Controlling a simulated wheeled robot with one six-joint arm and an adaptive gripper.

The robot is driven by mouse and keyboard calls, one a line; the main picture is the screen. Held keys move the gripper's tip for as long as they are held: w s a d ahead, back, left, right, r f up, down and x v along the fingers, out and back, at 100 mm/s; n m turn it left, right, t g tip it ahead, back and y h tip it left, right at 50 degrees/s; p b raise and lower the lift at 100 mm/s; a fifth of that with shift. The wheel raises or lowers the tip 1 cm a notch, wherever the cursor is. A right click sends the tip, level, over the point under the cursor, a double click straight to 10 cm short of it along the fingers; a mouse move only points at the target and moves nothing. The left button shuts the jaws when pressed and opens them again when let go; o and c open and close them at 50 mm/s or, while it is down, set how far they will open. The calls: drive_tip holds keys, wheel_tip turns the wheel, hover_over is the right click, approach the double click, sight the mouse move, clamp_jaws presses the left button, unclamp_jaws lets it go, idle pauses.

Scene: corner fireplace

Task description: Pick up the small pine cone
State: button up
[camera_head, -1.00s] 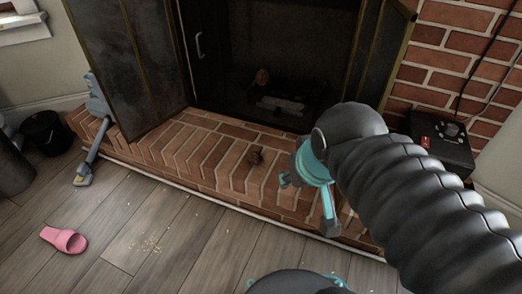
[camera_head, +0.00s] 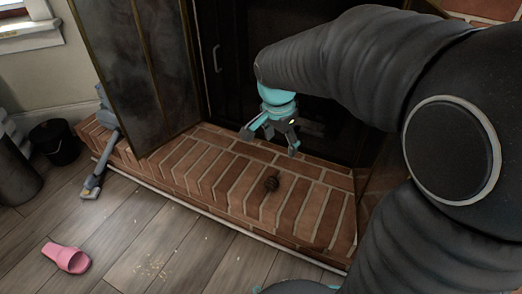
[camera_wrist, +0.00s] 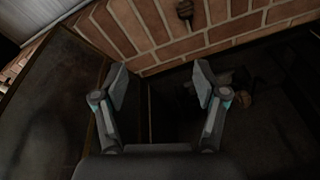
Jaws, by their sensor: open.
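The small pine cone (camera_head: 271,183) is brown and sits on the brick hearth (camera_head: 215,172). In the wrist view the pine cone (camera_wrist: 184,9) shows at the top edge, partly cut off, beyond my fingertips. My gripper (camera_head: 269,141) is above the hearth, in front of the fireplace opening, up and behind the pine cone in the head view. In the wrist view my gripper (camera_wrist: 160,88) has its two fingers spread apart with nothing between them.
The fireplace (camera_head: 245,90) has an open metal door (camera_head: 135,75) at the left. A rounded brown thing (camera_wrist: 244,96) lies in the dark firebox. A pink slipper (camera_head: 66,258), a black bucket (camera_head: 56,143) and a grey vacuum-like tool (camera_head: 103,150) are at the left. The wooden floor's middle is mostly clear.

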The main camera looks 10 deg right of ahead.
drive_tip(key=w+a+f+m+g+h, duration=0.1)
drive_tip(key=w+f+m, duration=0.3)
drive_tip(key=w+f, duration=0.3)
drive_tip(key=m+g, duration=0.2)
drive_tip(key=m, duration=0.3)
approach(271, 181)
drive_tip(key=shift+h, duration=0.4)
drive_tip(key=x, duration=0.4)
drive_tip(key=w+b+x, duration=0.1)
drive_tip(key=x, duration=0.2)
drive_tip(key=b+x, duration=0.1)
drive_tip(key=x, duration=0.3)
drive_tip(key=shift+w+a+f, duration=0.15)
drive_tip(key=shift+a+f, duration=0.15)
drive_tip(key=shift+f, duration=0.15)
drive_tip(key=c, duration=1.2)
